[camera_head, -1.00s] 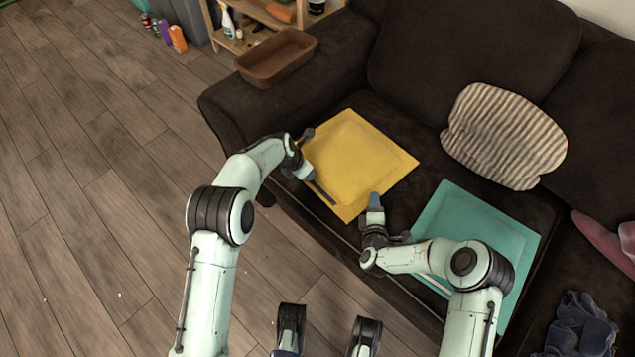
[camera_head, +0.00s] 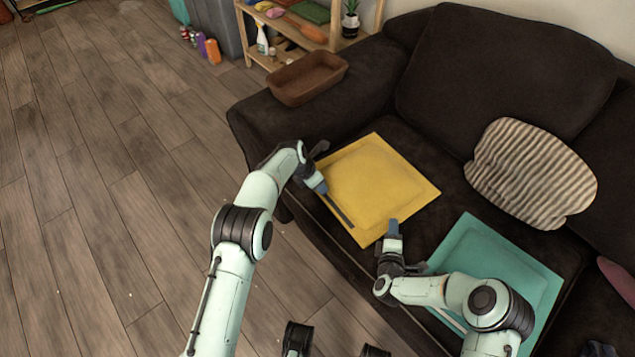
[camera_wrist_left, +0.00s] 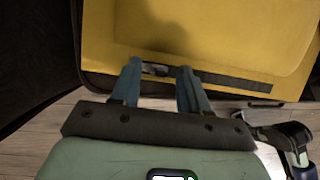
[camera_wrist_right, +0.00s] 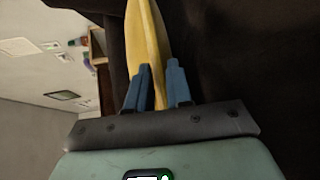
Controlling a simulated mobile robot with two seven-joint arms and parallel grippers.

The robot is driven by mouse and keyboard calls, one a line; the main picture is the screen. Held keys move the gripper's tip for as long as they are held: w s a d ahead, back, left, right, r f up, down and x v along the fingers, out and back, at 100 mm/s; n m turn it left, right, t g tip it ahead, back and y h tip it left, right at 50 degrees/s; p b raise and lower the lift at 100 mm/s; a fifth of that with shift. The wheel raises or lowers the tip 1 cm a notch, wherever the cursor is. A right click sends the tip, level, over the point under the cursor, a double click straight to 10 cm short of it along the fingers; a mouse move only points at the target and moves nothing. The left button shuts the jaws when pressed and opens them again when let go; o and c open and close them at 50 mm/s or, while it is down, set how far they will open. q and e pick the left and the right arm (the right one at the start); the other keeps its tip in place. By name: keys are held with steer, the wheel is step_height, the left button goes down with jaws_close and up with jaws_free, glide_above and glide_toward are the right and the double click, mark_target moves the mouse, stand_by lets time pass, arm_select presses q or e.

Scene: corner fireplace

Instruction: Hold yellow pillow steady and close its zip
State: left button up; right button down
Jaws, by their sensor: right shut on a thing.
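The yellow pillow (camera_head: 375,183) lies flat on the dark sofa seat. A dark zip strip (camera_head: 338,211) runs along its near-left edge; it also shows in the left wrist view (camera_wrist_left: 235,82). My left gripper (camera_head: 319,186) is at the left end of this strip. In the left wrist view its fingers (camera_wrist_left: 159,70) are open, one on each side of a small grey zip slider (camera_wrist_left: 154,69). My right gripper (camera_head: 393,226) is at the pillow's near corner. In the right wrist view its fingers (camera_wrist_right: 158,72) are shut on the yellow pillow's edge (camera_wrist_right: 147,40).
A teal pillow (camera_head: 500,262) lies right of the yellow one, partly under my right arm. A striped cushion (camera_head: 530,175) leans on the sofa back. A brown tray (camera_head: 307,78) rests on the sofa arm. The wooden floor at left is clear.

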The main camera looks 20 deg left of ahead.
arm_select(q)
steer(key=v, duration=1.2)
